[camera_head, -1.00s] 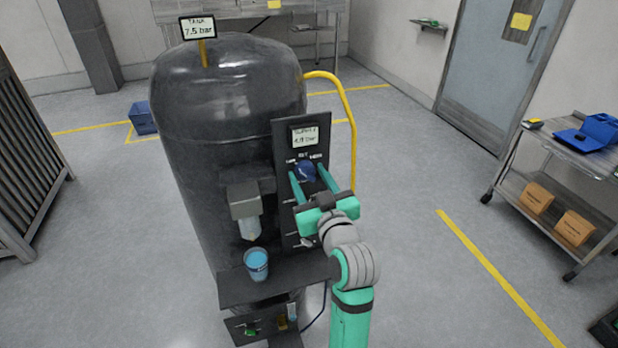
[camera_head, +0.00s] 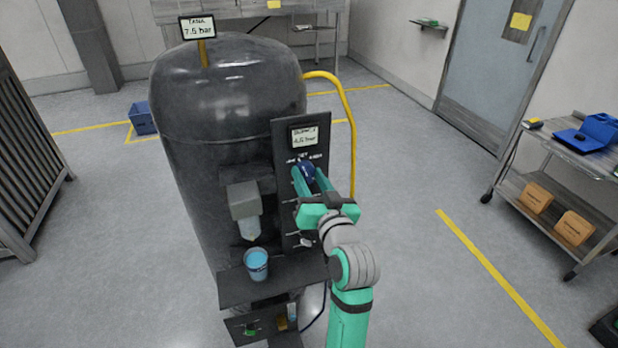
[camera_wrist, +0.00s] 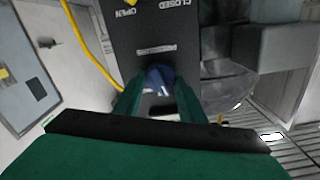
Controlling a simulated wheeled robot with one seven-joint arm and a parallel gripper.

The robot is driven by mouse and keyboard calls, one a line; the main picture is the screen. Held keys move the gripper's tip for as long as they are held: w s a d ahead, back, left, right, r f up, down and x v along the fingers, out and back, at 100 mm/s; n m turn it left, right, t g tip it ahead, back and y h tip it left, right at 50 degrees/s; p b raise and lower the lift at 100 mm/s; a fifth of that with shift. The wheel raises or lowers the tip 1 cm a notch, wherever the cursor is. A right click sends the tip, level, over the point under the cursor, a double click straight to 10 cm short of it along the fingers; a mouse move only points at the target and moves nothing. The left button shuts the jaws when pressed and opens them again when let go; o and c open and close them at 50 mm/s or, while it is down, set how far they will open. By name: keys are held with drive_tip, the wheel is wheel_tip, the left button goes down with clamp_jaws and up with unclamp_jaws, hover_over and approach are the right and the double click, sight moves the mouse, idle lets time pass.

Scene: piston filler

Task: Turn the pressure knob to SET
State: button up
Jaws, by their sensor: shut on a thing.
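The blue pressure knob (camera_head: 307,168) is on the upper part of the black control panel (camera_head: 287,137). A SET mark (camera_head: 303,155) sits just above it, with smaller marks to each side. My gripper (camera_head: 306,176) reaches up from the lower right and is shut on the knob, one green finger on each side. In the wrist view the knob (camera_wrist: 160,78) lies between my fingertips, close to a PRESSURE label (camera_wrist: 156,49). The fingers hide part of the knob, and I cannot tell where its pointer is.
A supply display (camera_head: 304,136) above the knob shows a small, blurred reading near 4.5 bar. A blue cup (camera_head: 257,264) stands on the shelf under the nozzle (camera_head: 245,205). A yellow hose (camera_head: 345,95) curves behind the panel.

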drive_tip(key=shift+m, duration=2)
drive_tip(key=o, duration=1)
drive_tip(key=shift+o, duration=0.2)
drive_tip(key=v, duration=1.1)
drive_tip(key=shift+w, duration=0.1)
